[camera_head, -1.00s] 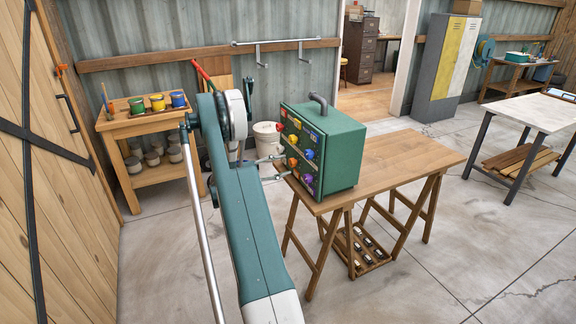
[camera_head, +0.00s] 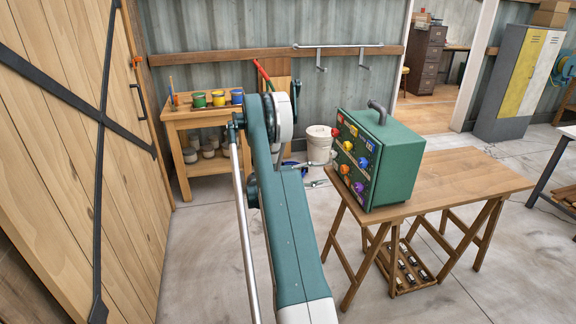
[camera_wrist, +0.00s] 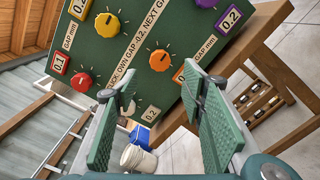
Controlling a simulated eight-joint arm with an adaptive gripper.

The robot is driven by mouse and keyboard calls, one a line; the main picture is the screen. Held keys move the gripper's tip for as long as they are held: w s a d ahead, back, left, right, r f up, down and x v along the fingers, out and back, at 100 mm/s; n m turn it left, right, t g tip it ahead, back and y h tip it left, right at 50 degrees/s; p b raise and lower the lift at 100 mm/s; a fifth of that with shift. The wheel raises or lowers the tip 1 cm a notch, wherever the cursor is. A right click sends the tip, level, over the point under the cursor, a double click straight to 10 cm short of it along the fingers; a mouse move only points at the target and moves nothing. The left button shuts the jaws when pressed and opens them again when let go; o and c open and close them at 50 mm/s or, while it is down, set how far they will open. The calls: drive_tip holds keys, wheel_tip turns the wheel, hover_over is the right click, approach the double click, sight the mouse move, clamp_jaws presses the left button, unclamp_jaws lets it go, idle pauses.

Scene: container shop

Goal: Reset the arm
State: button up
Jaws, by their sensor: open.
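My gripper (camera_head: 318,174) is open and empty, just left of the green box's knob panel in the head view. In the wrist view my gripper (camera_wrist: 158,85) has its two green ridged fingers spread wide. The green box (camera_head: 393,162) stands upright on the wooden trestle table, with a grey handle on top. Its panel carries several coloured knobs, among them a yellow knob (camera_wrist: 107,25), a red knob (camera_wrist: 81,81) and an orange knob (camera_wrist: 160,62). The wrist view shows printed labels reading 0.2 and GAP mm. My right finger overlaps the panel's edge there.
The trestle table (camera_head: 465,178) has bare room right of the box and a tray (camera_head: 405,285) below. A white bucket (camera_head: 318,145) stands on the floor behind. A wooden bench (camera_head: 180,120) with paint pots is at the back left. A plank door (camera_head: 55,190) fills the left side.

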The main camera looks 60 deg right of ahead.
idle(0.4)
drive_tip(key=w+a+r+n+t, duration=0.2)
drive_tip(key=w+a+r+t, duration=0.4)
drive_tip(key=w+a+r, duration=0.6)
drive_tip(key=w+a+r+t+y, duration=0.1)
drive_tip(key=w+a+r+t, duration=0.15)
drive_tip(key=a, duration=0.85)
drive_tip(key=w+a+r+t+y, duration=0.1)
drive_tip(key=a+r+t+y, duration=0.2)
drive_tip(key=a, duration=0.9)
drive_tip(key=s+a+r+t+y, duration=0.1)
drive_tip(key=s+a+t+y, duration=0.15)
drive_tip(key=a, duration=1.05)
drive_tip(key=s+a+r+t+y, duration=0.1)
drive_tip(key=s+a+t, duration=0.15)
drive_tip(key=a, duration=1.05)
drive_tip(key=s+a+f+t+y, duration=0.1)
drive_tip(key=s+a, duration=0.4)
drive_tip(key=a, duration=0.6)
drive_tip(key=s+a+f+t+y, duration=0.1)
drive_tip(key=s+a+y, duration=0.3)
drive_tip(key=a, duration=0.8)
drive_tip(key=shift+s+a+f+t, duration=0.15)
drive_tip(key=shift+s+f+t, duration=0.25)
drive_tip(key=shift+s+t, duration=0.5)
drive_tip(key=shift+g, duration=0.25)
